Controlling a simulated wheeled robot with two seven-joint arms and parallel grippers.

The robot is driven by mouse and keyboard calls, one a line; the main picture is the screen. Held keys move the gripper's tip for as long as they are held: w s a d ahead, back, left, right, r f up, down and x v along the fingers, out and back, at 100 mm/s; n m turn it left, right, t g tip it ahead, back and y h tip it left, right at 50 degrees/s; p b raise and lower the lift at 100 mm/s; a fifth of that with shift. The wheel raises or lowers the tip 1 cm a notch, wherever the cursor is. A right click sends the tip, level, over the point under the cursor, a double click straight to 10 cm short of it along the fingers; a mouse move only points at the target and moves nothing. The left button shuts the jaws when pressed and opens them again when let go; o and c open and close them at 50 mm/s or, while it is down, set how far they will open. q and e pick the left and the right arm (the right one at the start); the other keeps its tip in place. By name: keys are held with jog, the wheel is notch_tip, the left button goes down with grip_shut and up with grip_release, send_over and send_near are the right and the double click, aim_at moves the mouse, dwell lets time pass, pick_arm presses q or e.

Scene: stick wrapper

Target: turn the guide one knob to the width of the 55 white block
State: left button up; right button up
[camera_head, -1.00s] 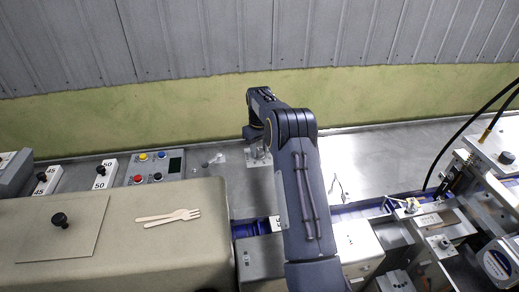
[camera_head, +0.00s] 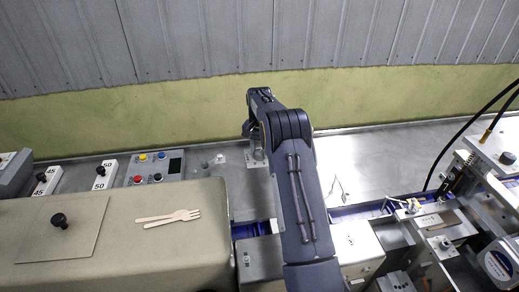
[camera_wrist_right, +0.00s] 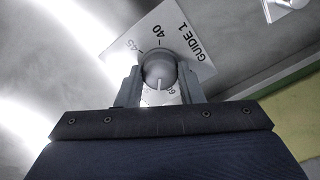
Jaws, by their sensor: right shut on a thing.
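The guide one knob (camera_wrist_right: 158,64) is a grey round knob on a white plate (camera_wrist_right: 187,25) marked GUIDE 1, in the right wrist view. My right gripper (camera_wrist_right: 160,84) is shut on it, one finger on each side. A pale line on the knob points to the bottom of the picture, beside a partly hidden number. The marks 40 and 45 show above the knob. In the head view my right gripper (camera_head: 256,153) is at the knob, beyond my arm. A white block sliver (camera_head: 274,226) shows beside my arm, its number hidden. My left gripper is not in view.
White blocks marked 45 (camera_head: 47,181) and 50 (camera_head: 105,174) stand at the left, near a button panel (camera_head: 156,168). A wooden fork (camera_head: 168,218) lies on the beige cover (camera_head: 150,255). Machine parts (camera_head: 440,225) crowd the right. The metal table (camera_head: 385,155) is mostly clear behind.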

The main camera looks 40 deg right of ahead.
aim_at(260, 151)
jog(key=shift+r+m, duration=0.1)
jog(key=shift+m, duration=2.2)
jog(key=o, duration=1)
jog(key=shift+c, duration=0.2)
notch_tip(260, 151, up, 7)
jog(key=shift+f+b, duration=0.1)
jog(key=shift+b, duration=0.45)
jog(key=shift+r, duration=0.45)
